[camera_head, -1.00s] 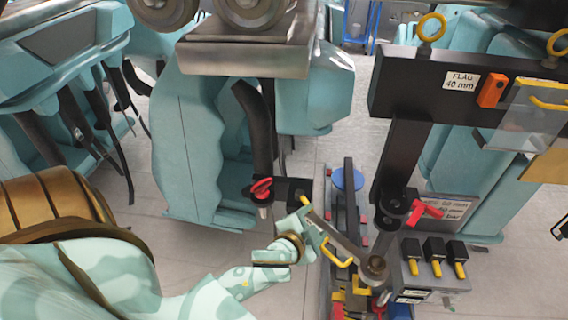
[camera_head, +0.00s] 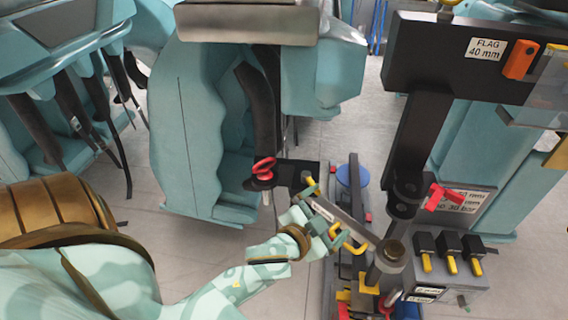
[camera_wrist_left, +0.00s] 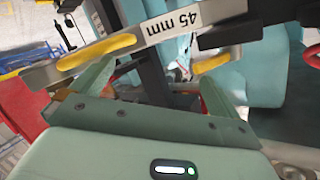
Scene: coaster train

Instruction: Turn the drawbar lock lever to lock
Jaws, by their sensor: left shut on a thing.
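A grey bar (camera_head: 340,218) with a "45 mm" label and yellow grips runs from a black bracket (camera_head: 295,172) to a round pivot post (camera_head: 390,255). My left gripper (camera_head: 322,222) is shut on this bar, between its ends. In the left wrist view the bar (camera_wrist_left: 150,38) crosses above my fingers (camera_wrist_left: 155,88), and the exact contact is partly hidden. I cannot tell which part is the drawbar lock lever. My right gripper is not in view.
A black beam (camera_head: 430,55) marked "FLAG 40 mm" overhangs at the upper right. A grey box with black-and-yellow switches (camera_head: 448,248) stands right of the post. Teal seats (camera_head: 190,130) stand behind. Grey floor (camera_head: 530,270) is clear at the lower right.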

